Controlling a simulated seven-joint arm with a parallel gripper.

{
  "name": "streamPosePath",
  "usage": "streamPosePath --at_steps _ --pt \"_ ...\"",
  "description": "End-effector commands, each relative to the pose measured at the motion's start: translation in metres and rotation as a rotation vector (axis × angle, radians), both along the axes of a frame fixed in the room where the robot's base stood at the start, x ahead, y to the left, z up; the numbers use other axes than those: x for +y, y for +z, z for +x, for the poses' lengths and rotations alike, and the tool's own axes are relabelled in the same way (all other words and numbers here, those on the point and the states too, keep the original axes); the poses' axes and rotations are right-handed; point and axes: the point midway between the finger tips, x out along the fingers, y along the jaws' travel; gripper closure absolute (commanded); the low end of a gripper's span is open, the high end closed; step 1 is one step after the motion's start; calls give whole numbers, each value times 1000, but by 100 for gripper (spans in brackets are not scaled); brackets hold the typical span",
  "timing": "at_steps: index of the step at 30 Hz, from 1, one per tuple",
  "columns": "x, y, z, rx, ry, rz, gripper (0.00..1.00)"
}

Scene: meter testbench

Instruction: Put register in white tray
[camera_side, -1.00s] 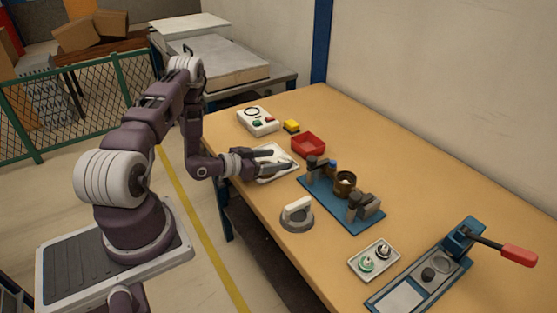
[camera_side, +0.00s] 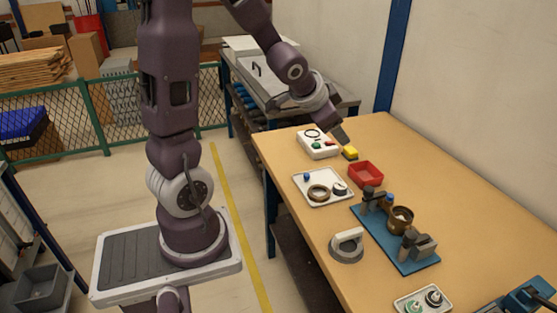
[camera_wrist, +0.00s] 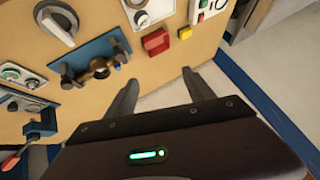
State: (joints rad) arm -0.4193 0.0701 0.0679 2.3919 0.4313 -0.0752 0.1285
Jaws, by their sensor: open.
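The white tray (camera_side: 325,202) lies flat on the bench and also shows in the wrist view (camera_wrist: 160,14). A small round part with a dark side and pale top, which looks like the register (camera_side: 340,188), rests inside its right side; it also shows in the wrist view (camera_wrist: 142,18). A brown ring (camera_side: 319,193) and a small blue piece (camera_side: 306,176) are also in the tray. My gripper (camera_side: 341,139) is raised beyond the tray, near the control box. In the wrist view the fingers (camera_wrist: 161,92) are apart with nothing between them.
A white control box (camera_side: 318,145), yellow block (camera_side: 350,153) and red bin (camera_side: 366,175) stand near the tray. A blue fixture (camera_side: 418,259) holds a brass meter body (camera_side: 400,219). A grey round tool (camera_side: 346,247) sits in front.

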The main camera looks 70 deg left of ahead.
Motion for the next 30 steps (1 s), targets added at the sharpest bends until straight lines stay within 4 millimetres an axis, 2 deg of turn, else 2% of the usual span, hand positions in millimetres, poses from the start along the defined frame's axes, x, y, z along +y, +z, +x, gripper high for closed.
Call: streamPosePath --at_steps 1,3,6,9,12,15,30 --pt "-31 28 -20 -4 15 -27 38" --pt "-75 50 -62 26 41 -104 38" --pt "-127 63 -125 78 37 -221 38" --pt "-160 65 -174 131 12 -308 38" --pt "-174 64 -199 165 -5 -349 38" --pt "-177 63 -205 177 -8 -360 38" --pt "-176 63 -204 175 -7 -356 38"
